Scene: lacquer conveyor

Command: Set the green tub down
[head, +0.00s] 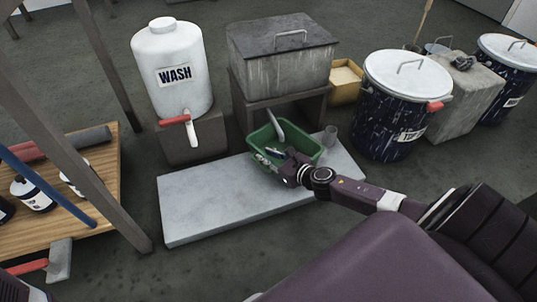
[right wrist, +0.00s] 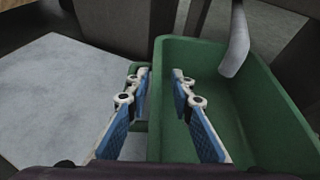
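The green tub (head: 311,149) is over the pale slab in the head view, below the grey tank's stand. It looks upright; whether its base touches the slab is hard to tell. My right gripper (head: 277,154) is at its near left side. In the right wrist view my right gripper (right wrist: 162,100) has its two blue-padded fingers apart, astride the left wall of the green tub (right wrist: 265,105), one finger outside and one inside. Space shows between the pads and the wall. A grey curved piece (right wrist: 236,45) reaches into the tub. My left gripper is not in view.
The pale slab (head: 210,205) is bare left of the tub. The WASH tank (head: 170,95), with a red-handled tap, stands behind left. A dark speckled bin (head: 395,120) stands right; a wooden table (head: 100,190) is far left.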

